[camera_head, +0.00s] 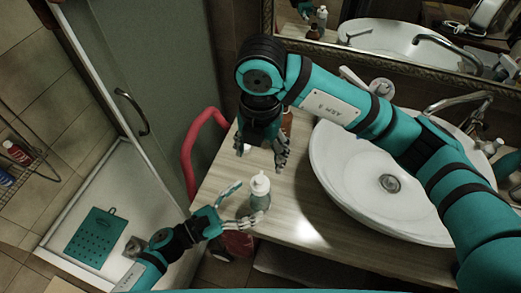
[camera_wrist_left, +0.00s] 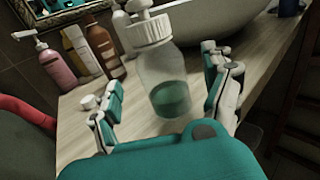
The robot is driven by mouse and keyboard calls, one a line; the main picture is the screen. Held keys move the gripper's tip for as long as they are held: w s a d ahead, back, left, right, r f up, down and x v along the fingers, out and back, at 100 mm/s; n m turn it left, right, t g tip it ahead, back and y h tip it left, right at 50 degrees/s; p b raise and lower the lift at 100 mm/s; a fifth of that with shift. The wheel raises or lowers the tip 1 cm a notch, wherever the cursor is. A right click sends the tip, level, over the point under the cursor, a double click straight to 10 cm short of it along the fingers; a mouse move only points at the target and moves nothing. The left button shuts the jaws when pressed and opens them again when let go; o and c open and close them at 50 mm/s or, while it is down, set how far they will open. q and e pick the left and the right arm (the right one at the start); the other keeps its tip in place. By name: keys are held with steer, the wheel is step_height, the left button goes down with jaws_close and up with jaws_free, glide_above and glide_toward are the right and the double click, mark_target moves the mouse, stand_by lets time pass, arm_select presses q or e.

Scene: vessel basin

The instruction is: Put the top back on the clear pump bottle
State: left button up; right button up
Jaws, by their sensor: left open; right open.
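The clear pump bottle (camera_head: 260,195) stands upright on the wooden counter near its front left, with green liquid in its lower part (camera_wrist_left: 168,90). A white ribbed top with a pump spout (camera_wrist_left: 150,30) is on the bottle's mouth; it also shows in the head view (camera_head: 260,183). I cannot tell whether it is fastened. My left gripper (camera_head: 246,203) is open, its fingers on either side of the bottle, with gaps visible in the wrist view (camera_wrist_left: 163,105). My right gripper (camera_head: 261,157) is open and empty, pointing down behind the bottle.
A small white cap (camera_wrist_left: 90,102) lies on the counter (camera_wrist_left: 75,140). Pink (camera_wrist_left: 57,65), yellowish (camera_wrist_left: 80,48) and brown (camera_wrist_left: 104,43) bottles stand at the back. The white basin (camera_head: 335,165) is right of the bottle. A red rail (camera_head: 188,155) borders the counter's left side.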

arm_select(q)
steer(key=v, duration=0.7)
steer(key=shift+a, duration=0.25)
steer(key=shift+s, duration=0.15)
